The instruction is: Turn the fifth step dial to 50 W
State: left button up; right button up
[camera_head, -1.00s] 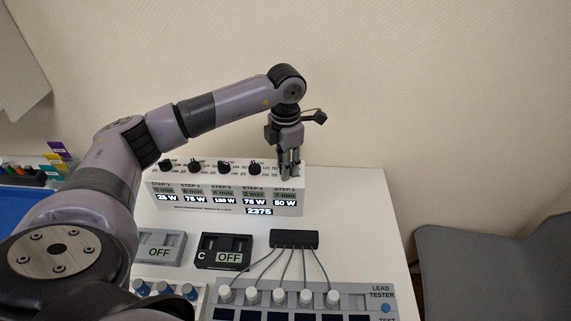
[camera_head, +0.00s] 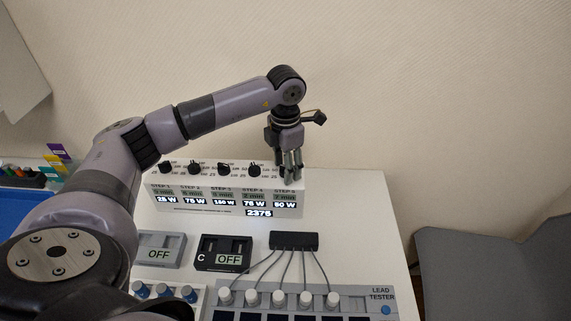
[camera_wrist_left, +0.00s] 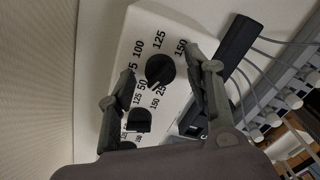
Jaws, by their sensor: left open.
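The white dial box (camera_head: 168,200) stands on the table with a row of black dials on top and lit readouts on its front. The STEP 5 readout (camera_head: 285,205) shows 50 W. My left gripper (camera_head: 290,178) points down over the box's right end and hides the fifth dial in the head view. In the left wrist view the fifth dial (camera_wrist_left: 160,70) appears between the open fingers of the left gripper (camera_wrist_left: 165,82), with gaps on both sides. The fourth dial (camera_wrist_left: 139,121) is beside the left finger. My right gripper is not in view.
In front of the box are two small units reading OFF (camera_head: 160,251) (camera_head: 229,257) and a black lead block (camera_head: 294,240) with several cables. A lead tester (camera_head: 352,300) lies at the front. Bare table (camera_head: 350,215) is right of the box; a grey chair (camera_head: 490,270) stands beyond.

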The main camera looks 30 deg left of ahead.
pick_arm(q)
notch_tip(320, 180, up, 12)
dwell(0.6)
dwell(0.5)
